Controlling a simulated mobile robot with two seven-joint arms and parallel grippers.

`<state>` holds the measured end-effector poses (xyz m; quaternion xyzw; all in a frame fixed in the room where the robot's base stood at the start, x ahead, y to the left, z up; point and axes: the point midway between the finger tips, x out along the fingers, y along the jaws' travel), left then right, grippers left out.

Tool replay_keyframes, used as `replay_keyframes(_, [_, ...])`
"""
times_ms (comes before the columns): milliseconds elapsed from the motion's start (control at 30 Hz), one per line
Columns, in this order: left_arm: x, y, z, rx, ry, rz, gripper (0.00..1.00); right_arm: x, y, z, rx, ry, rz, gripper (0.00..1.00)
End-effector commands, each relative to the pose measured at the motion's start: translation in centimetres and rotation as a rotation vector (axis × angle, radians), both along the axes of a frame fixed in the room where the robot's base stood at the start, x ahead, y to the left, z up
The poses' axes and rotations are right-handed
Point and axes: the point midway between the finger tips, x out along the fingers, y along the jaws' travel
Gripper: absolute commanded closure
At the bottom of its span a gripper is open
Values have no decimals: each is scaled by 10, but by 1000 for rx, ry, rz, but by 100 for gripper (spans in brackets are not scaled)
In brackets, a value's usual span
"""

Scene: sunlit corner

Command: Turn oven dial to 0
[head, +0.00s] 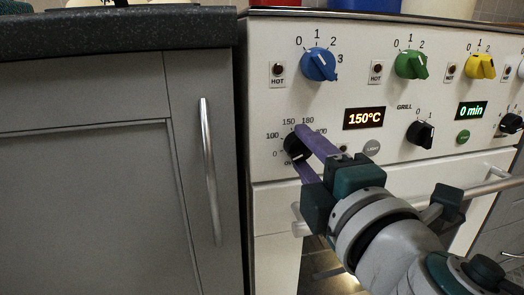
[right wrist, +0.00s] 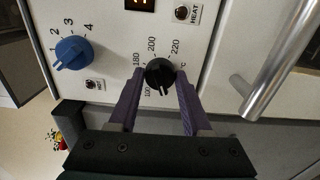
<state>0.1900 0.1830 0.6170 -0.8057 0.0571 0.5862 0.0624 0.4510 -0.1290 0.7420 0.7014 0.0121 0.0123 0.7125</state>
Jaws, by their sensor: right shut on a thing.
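The oven dial (head: 294,147) is a small black knob on the white oven front, at the left below the blue knob. Numbers 0, 100, 150 and 180 show around it in the head view. The display (head: 364,118) reads 150°C. My right gripper (head: 302,150) has its two purple fingers around the dial, shut on it. In the right wrist view the dial (right wrist: 160,74) sits between the fingertips (right wrist: 160,78), with a white mark at its lower part. The fingers cover part of the scale. My left gripper is not in view.
Blue (head: 319,65), green (head: 411,65) and yellow (head: 481,66) knobs line the panel above. A black grill knob (head: 420,134) is to the right. A horizontal oven handle (head: 488,187) lies below, near my arm. A grey cabinet (head: 90,205) with a vertical handle (head: 208,165) stands at left.

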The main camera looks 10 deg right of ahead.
Motion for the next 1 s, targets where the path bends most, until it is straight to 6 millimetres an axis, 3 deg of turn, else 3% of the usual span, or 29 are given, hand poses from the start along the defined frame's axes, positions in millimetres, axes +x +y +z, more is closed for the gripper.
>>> replay_keyframes(167, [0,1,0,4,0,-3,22,0,0,1,-3,-2,1,100])
replay_keyframes(200, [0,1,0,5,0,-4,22,0,0,1,-2,-2,1,50])
replay_keyframes(467, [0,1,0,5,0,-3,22,0,0,0,-1,-1,0,21])
replay_keyframes(767, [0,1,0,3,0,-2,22,-2,0,0,0,0,0,21])
replay_keyframes(1000, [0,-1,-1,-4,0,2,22,-35,-1,-2,1,3,0,21])
